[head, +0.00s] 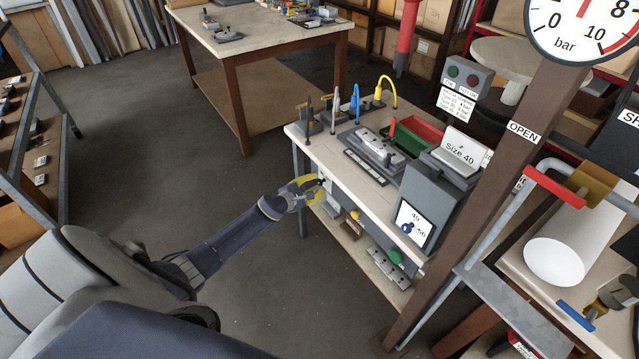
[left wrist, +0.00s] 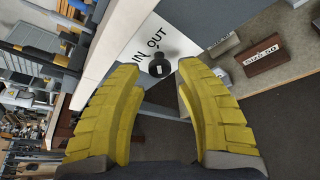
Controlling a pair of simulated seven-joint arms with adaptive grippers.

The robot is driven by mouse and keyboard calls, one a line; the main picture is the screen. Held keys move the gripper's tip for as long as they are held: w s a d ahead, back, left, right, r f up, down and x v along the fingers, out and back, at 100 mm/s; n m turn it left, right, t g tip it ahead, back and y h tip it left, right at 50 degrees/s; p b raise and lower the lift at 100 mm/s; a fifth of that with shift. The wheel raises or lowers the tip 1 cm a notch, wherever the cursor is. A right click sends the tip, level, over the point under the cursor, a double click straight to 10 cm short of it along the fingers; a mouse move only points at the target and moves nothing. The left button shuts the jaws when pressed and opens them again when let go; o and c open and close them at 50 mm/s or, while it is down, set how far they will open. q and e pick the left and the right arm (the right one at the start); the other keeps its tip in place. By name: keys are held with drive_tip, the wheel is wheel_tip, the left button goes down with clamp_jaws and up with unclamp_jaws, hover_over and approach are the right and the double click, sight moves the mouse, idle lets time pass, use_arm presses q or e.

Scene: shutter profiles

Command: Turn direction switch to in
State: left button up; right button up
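The direction switch is a small dark round knob (left wrist: 160,66) on a white plate (left wrist: 135,45) marked IN and OUT. The plate is on the side of the workbench. A narrow dark part of the knob points towards the labels, nearer OUT, but it is too small to be sure. My left gripper (left wrist: 157,76) has yellow fingers, spread apart, with the knob showing between and just beyond the tips. I cannot tell whether they touch it. In the head view my left gripper (head: 307,188) is at the bench's left front corner and partly hides the switch. My right gripper is not in view.
The workbench top (head: 335,145) carries fixtures, a green bin (head: 408,135) and a grey Size 40 machine (head: 437,190). Blocks lie on its lower shelf (head: 362,248). A brown post (head: 480,170) stands at the right. The floor left of the bench is clear.

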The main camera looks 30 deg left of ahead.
sight(318, 183)
use_arm(q)
drive_tip(key=shift+x, duration=1.55)
drive_tip(key=shift+o, duration=0.3)
clamp_jaws()
